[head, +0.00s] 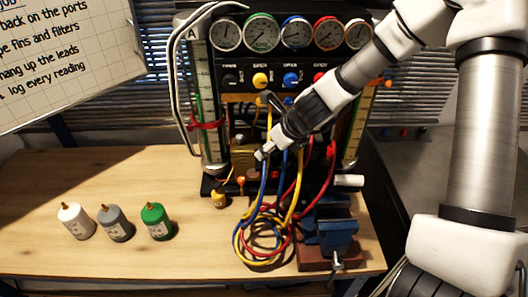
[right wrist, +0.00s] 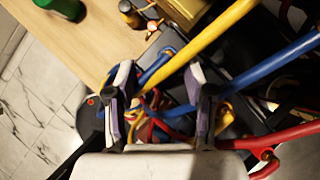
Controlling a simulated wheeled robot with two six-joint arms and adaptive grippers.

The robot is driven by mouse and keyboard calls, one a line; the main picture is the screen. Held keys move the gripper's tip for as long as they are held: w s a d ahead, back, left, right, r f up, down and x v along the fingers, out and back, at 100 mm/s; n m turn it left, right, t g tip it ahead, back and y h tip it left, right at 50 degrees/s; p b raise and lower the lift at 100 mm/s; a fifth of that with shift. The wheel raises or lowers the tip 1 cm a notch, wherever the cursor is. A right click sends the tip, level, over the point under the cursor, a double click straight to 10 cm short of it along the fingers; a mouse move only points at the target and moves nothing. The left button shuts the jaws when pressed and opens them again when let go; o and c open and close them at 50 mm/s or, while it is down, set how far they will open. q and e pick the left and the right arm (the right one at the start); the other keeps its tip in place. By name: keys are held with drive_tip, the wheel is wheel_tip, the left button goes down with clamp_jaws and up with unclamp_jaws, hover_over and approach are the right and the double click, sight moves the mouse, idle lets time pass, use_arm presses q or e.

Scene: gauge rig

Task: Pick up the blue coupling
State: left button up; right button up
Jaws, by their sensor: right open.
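My right gripper (head: 265,127) reaches in from the right in front of the gauge rig, with its fingers spread. In the right wrist view the open gripper (right wrist: 160,98) has a blue hose (right wrist: 270,62) and a yellow hose (right wrist: 205,42) running past and behind its fingers. Nothing is clearly held between them. In the head view the blue hose (head: 264,186) hangs down from the rig beside yellow and red hoses. I cannot pick out a separate blue coupling; it may be hidden by the gripper or the tangle. My left gripper is not in view.
White (head: 76,222), grey (head: 114,224) and green (head: 156,222) bottles stand on the wooden table (head: 60,170). A small yellow bottle (head: 218,198) is near the rig. Coiled hoses (head: 262,245) lie left of a blue vise (head: 328,232). The table's left side is mostly clear.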

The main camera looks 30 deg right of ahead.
drive_tip(key=b+x, duration=0.1)
drive_tip(key=x, duration=0.1)
drive_tip(key=d+b+x, duration=0.1)
drive_tip(key=x, duration=0.1)
drive_tip(key=shift+w, duration=0.2)
drive_tip(key=shift+w+d+f, duration=0.1)
drive_tip(key=shift+w+f, duration=0.05)
drive_tip(key=shift+w, duration=0.1)
drive_tip(key=shift+s, duration=0.15)
drive_tip(key=shift+s+a+r, duration=0.1)
drive_tip(key=shift+a+r, duration=0.1)
drive_tip(key=shift+r, duration=0.1)
clamp_jaws()
